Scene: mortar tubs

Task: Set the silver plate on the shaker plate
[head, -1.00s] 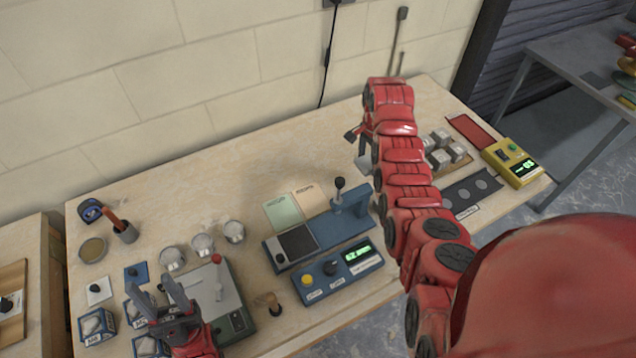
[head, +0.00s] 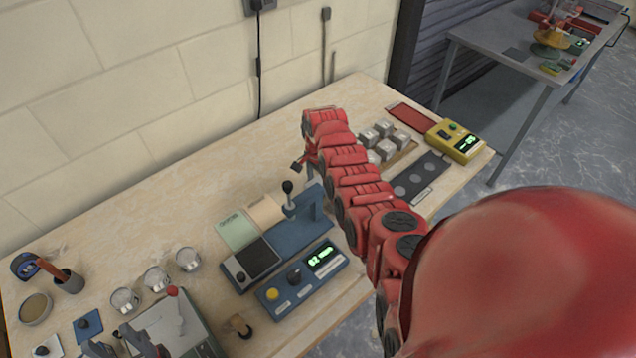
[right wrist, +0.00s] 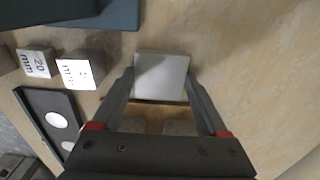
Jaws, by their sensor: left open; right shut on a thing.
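In the right wrist view the silver plate (right wrist: 161,76), a flat pale grey square, sits between the fingertips of my right gripper (right wrist: 160,88), which is shut on it. In the head view my right gripper (head: 299,165) is above the table behind the blue stand, largely hidden by its own red arm; I cannot make out the plate there. My left gripper (head: 125,344) is open at the bottom left, partly cut off.
Grey cubes (head: 370,137), a black strip (head: 420,178) and a yellow box (head: 455,141) lie right. Metal tubs (head: 157,279) stand left. The back of the table is clear.

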